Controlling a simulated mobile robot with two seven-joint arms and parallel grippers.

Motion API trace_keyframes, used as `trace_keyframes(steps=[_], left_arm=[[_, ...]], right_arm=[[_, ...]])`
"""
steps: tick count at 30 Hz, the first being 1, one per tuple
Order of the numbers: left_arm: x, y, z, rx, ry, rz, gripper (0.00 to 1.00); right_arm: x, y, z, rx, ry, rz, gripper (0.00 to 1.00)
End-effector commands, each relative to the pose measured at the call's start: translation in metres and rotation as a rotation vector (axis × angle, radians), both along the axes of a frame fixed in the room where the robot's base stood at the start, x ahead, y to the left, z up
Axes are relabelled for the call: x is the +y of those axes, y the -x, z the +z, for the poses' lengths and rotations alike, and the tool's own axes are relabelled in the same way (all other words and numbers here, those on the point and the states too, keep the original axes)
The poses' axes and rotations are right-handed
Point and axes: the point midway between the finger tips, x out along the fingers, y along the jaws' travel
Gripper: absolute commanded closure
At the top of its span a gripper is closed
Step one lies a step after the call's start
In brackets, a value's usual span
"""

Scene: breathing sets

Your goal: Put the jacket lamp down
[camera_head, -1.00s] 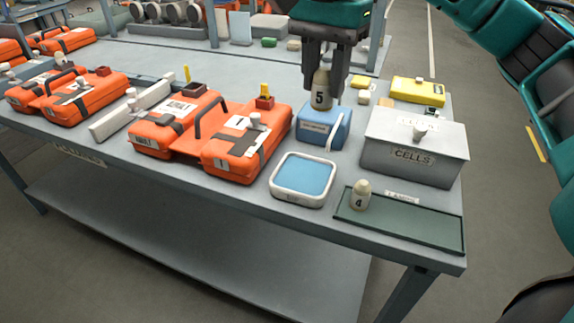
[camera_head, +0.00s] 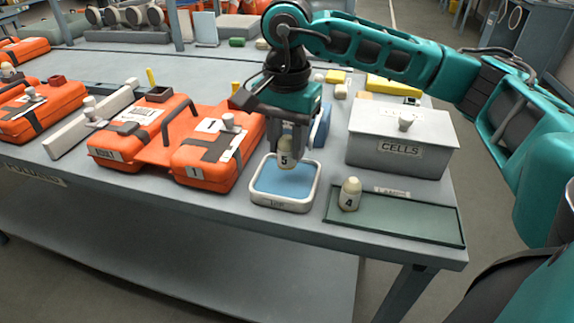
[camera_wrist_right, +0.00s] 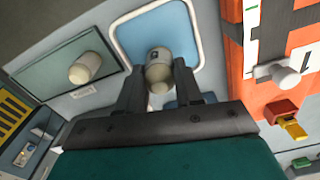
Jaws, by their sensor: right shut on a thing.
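The jacket lamp (camera_head: 286,158) is a small pale bottle-shaped lamp marked 5. My right gripper (camera_head: 287,146) is shut on it and holds it upright over the white-rimmed tray (camera_head: 284,206) with a blue pad (camera_head: 272,186). I cannot tell whether its base touches the pad. In the right wrist view the lamp (camera_wrist_right: 158,72) sits between the fingers, with the blue pad behind it. A second lamp (camera_head: 349,194), marked 4, stands on the dark green tray (camera_head: 410,218) to the right. My left gripper is not in view.
Orange breathing sets (camera_head: 205,165) lie left of the tray. A grey CELLS box (camera_head: 400,158) stands behind the green tray. A blue box (camera_head: 323,128) is partly hidden behind my gripper. The table's front edge is close to both trays.

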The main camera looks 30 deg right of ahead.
Motion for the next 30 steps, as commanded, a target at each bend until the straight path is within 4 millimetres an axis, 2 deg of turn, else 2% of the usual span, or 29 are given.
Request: trace_keyframes(steps=[5,13,24,25,30], left_arm=[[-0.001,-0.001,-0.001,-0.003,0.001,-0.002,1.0],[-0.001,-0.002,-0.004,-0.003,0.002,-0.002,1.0],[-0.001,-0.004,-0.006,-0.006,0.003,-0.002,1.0],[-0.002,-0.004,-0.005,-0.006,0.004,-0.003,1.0],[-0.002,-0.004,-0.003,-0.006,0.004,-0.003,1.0]], right_arm=[[0.0,0.0,-0.012,0.0,0.0,0.001,0.97],[0.0,0.0,-0.048,0.001,0.0,0.001,0.97],[0.0,0.0,-0.054,-0.001,0.0,0.001,0.97],[0.0,0.0,-0.053,-0.001,0.0,0.001,0.64],[0.0,0.0,-0.052,0.0,0.0,0.001,0.48]])
